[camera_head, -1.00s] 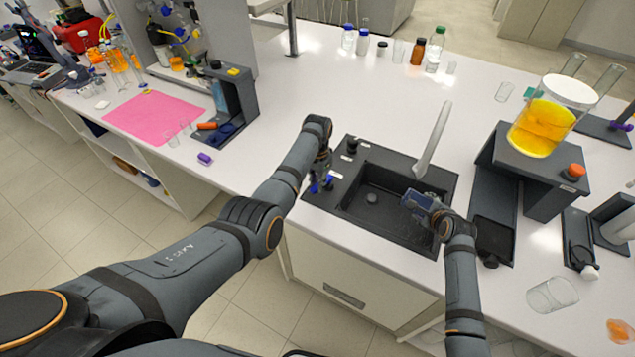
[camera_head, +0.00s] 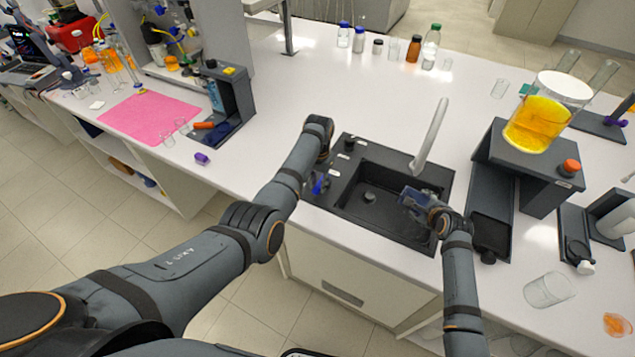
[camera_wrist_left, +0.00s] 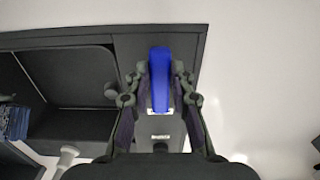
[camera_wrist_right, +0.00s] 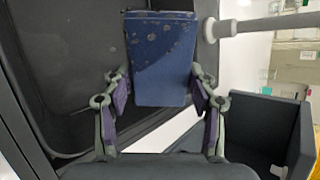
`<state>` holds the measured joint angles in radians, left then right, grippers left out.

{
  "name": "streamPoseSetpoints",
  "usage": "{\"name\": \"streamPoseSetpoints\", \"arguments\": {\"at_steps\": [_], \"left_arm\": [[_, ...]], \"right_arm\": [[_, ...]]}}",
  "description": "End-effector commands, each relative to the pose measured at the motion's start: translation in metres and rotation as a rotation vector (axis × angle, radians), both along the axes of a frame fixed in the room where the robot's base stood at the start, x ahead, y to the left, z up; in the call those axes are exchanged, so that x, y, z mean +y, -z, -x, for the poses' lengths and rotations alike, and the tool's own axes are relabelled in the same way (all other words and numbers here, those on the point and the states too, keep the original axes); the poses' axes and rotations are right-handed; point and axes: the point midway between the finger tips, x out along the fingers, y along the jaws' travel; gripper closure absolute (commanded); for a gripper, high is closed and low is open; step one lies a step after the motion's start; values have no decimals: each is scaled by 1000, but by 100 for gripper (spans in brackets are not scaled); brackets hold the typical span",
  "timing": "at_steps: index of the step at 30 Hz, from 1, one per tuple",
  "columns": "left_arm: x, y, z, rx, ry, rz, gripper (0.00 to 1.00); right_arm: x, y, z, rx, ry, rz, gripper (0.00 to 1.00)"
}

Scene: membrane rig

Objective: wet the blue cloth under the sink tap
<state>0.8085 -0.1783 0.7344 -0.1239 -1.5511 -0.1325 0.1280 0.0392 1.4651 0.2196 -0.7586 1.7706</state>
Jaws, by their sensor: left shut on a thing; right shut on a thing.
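The blue cloth (camera_head: 414,199) is a folded pad over the right part of the black sink basin (camera_head: 363,210), below the tap spout (camera_head: 431,138). My right gripper (camera_head: 437,212) is shut on it. In the right wrist view the cloth (camera_wrist_right: 162,62) has a darker area and scattered pale specks. I cannot make out a water stream. My left gripper (camera_head: 318,184) is at the sink's left ledge, shut on a blue lever (camera_wrist_left: 160,78). The lever stands between its fingers in the left wrist view, above a small white label. In the head view the lever is partly hidden.
Right of the sink, a dark stand (camera_head: 528,160) carries a beaker of yellow liquid (camera_head: 541,122). An empty glass beaker (camera_head: 549,290) stands at the front right. A pink mat (camera_head: 150,113) lies at the left. The counter behind the sink is mostly clear.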

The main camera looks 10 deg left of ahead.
Motion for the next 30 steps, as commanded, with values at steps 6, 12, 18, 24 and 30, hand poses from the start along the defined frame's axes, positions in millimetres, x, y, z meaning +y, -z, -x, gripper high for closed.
{"name": "streamPoseSetpoints", "arguments": {"at_steps": [6, 12, 18, 24, 30], "left_arm": [[0, 0, 0, -1, -1, 1, 55], [0, 0, 0, -1, 0, 1, 55], [-1, -11, -1, -3, 0, 2, 55], [-1, -58, -2, -6, -1, 3, 55], [-1, -101, -1, -5, 0, 2, 55]], "right_arm": [[0, 0, 0, 0, 0, 0, 68], [0, 0, 0, 0, 0, 0, 68], [0, 0, 0, 0, 0, 0, 68], [0, 0, 0, 0, 0, 0, 68], [0, 0, 0, 0, 0, 0, 68]]}}
